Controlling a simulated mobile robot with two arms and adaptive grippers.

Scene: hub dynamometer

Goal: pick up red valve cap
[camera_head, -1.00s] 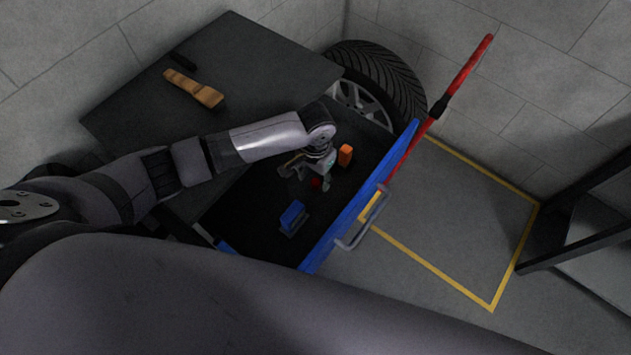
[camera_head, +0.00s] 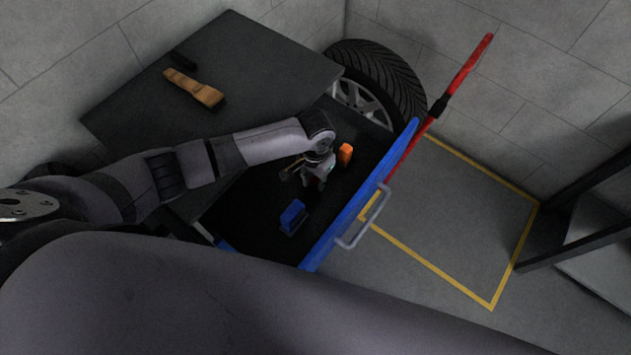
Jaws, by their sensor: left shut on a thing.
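My left gripper (camera_head: 319,181) points down into the open black drawer (camera_head: 250,221) of the cabinet. It is shut on the red valve cap, low in the drawer between an orange block and a blue object. The cap itself is hidden by the fingers in this view. I cannot tell whether it is clear of the drawer floor. My right gripper is not in view.
The orange block (camera_head: 345,154) stands close to the right of my left gripper. The blue object (camera_head: 292,216) lies nearer. The drawer's blue front (camera_head: 346,222) has a metal handle (camera_head: 364,222). A brush (camera_head: 195,90) lies on the cabinet top (camera_head: 240,60); a tire (camera_head: 395,80) stands behind.

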